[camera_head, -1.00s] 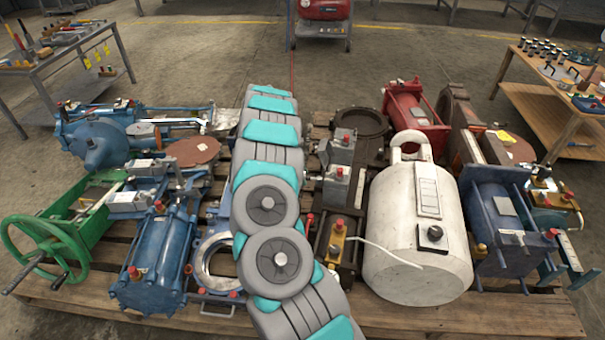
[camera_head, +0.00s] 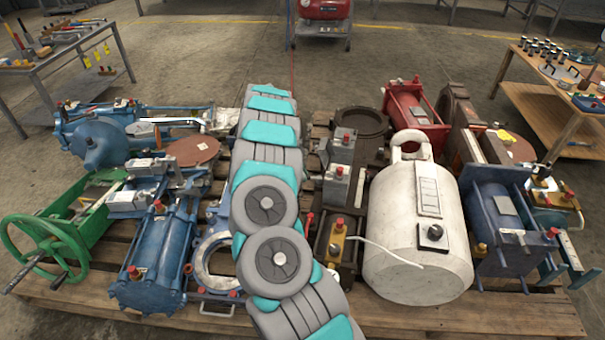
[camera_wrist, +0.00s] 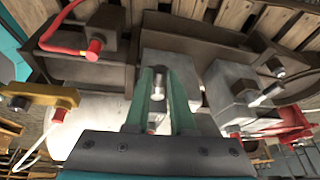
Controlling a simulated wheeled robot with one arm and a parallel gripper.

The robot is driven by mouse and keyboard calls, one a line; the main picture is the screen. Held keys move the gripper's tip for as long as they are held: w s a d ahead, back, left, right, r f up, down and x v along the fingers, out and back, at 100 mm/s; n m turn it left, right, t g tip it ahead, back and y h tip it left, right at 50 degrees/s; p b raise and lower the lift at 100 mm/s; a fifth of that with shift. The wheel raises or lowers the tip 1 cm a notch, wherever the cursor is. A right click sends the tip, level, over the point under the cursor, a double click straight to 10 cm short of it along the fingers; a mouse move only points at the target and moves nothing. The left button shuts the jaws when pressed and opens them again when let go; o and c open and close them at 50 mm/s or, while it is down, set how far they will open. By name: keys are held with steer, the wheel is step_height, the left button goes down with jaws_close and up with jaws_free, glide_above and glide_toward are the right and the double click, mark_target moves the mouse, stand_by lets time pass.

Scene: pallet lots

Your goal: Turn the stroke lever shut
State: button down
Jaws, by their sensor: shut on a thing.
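In the wrist view, my gripper (camera_wrist: 158,78) has its two green fingers closed around a short bright metal piece (camera_wrist: 157,88). I take this piece to be the stroke lever; only its end shows between the fingers. It stands against a grey metal box (camera_wrist: 180,68), and the fingers hide part of both. In the head view, my own arm covers the gripper and the lever, so the lever's angle cannot be told there.
A second grey box (camera_wrist: 228,88) stands close at right in the wrist view. A red-capped part (camera_wrist: 94,48) is at left. In the head view, a white cylinder (camera_head: 415,240), a blue cylinder (camera_head: 155,260) and a green handwheel (camera_head: 45,248) crowd the wooden pallet (camera_head: 420,322).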

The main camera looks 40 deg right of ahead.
steer(key=shift+w+d+f+m+b, duration=0.15)
steer(key=shift+f+m+b, duration=0.1)
steer(key=shift+m+b, duration=0.25)
steer(key=shift+w+d+r+m+g+y+b, duration=0.2)
steer(key=shift+d+m+y+b, duration=0.45)
steer(key=shift+m, duration=0.5)
steer(key=shift+w+d+f+m+g+y+b, duration=0.15)
steer(key=shift+d+m+g+y+b, duration=0.25)
steer(key=shift+m+b, duration=0.6)
steer(key=shift+w+d+r+m+g+y+b, duration=0.15)
steer(key=shift+d+m+y+b, duration=0.45)
steer(key=shift+m, duration=0.75)
steer(key=shift+d, duration=0.15)
steer(key=c, duration=0.8)
jaws_free()
steer(key=shift+o, duration=0.2)
